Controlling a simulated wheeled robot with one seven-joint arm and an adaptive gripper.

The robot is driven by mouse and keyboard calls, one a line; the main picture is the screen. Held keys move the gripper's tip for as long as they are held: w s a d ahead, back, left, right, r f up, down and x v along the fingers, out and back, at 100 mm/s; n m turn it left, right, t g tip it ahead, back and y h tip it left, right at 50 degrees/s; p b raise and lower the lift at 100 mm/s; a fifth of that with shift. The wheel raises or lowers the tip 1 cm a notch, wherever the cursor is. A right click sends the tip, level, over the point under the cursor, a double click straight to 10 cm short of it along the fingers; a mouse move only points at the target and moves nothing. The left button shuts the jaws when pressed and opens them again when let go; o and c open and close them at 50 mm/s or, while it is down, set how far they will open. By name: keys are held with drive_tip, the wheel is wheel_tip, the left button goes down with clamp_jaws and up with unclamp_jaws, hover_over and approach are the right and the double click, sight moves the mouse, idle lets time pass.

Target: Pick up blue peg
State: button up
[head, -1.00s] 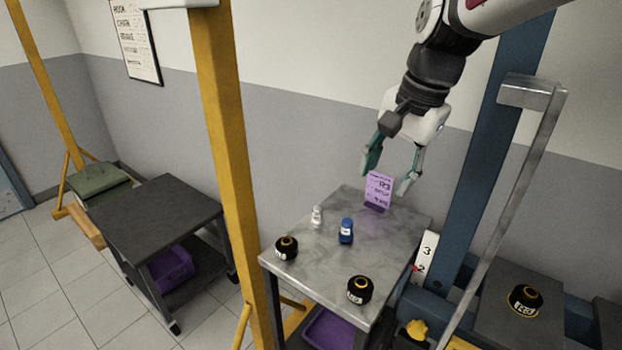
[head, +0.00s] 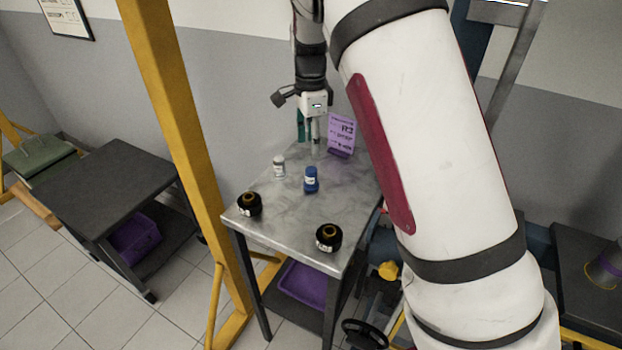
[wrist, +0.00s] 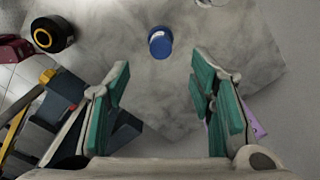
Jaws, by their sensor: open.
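The blue peg (head: 311,180) stands upright on the grey metal table, with a white label on its side. In the wrist view the blue peg (wrist: 160,42) shows from above, beyond the fingertips and between their lines. My gripper (head: 308,135) is over the back part of the table, behind the peg in the head view. In the wrist view my gripper (wrist: 160,88) is open and empty, its green finger pads wide apart. The peg is clear of both fingers.
On the table (head: 283,228) are a white bottle (head: 279,166), two black round parts (head: 249,204) (head: 328,238) and a purple card (head: 341,132) at the back. A yellow post (head: 178,120) stands left of the table. Table surface around the peg is free.

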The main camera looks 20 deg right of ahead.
sight(311, 169)
wheel_tip(311, 169, down, 10)
drive_tip(key=shift+d+r+p, duration=0.1)
drive_tip(key=shift+d+p, duration=0.05)
drive_tip(key=shift+p, duration=0.7)
clamp_jaws()
